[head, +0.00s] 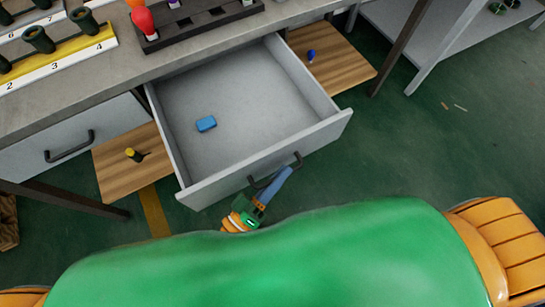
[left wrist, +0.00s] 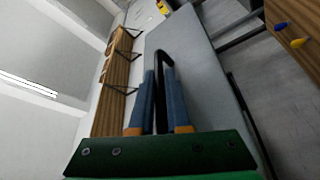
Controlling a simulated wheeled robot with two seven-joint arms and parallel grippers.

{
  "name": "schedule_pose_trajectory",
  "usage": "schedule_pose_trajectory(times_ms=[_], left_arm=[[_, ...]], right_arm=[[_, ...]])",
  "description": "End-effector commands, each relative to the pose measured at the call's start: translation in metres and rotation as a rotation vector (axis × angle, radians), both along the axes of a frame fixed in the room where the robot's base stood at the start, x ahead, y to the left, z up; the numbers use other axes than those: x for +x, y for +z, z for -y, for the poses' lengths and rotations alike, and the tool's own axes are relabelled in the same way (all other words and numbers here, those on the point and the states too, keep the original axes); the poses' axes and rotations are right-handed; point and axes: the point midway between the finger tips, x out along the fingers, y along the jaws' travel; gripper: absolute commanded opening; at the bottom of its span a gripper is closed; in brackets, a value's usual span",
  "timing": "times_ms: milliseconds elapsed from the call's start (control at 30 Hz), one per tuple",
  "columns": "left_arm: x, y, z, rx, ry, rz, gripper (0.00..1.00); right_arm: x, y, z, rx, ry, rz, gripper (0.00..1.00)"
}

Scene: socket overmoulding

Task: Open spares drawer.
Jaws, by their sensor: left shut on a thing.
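The spares drawer (head: 262,170) is a grey drawer pulled well out from under the workbench. A small blue block (head: 206,124) lies inside it on the drawer floor. Its dark handle (head: 275,172) is on the front panel. My left gripper (head: 284,174) is at the handle, its blue fingers shut on it. In the left wrist view the fingers (left wrist: 159,98) close around the dark handle bar (left wrist: 165,75) in front of the grey drawer panel (left wrist: 200,70). My right gripper is not in view.
A shut drawer with a dark handle (head: 69,147) is at the left. Racks (head: 190,20) stand on the bench.

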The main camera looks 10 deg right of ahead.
Motion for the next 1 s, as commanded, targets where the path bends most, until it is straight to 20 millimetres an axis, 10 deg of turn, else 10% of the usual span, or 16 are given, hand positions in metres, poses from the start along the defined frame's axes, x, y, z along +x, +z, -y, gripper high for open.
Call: schedule_pose_trajectory(times_ms=[500, 633, 1000], left_arm=[[-0.008, -0.001, 0.002, 0.001, -0.001, 0.0, 0.0], [-0.007, -0.001, 0.002, 0.001, -0.001, 0.0, 0.45], [-0.014, -0.004, -0.006, 0.003, -0.001, -0.003, 0.45]], right_arm=[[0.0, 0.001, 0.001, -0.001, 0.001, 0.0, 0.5], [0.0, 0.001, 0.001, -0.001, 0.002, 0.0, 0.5], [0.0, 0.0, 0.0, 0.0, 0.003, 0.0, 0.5]])
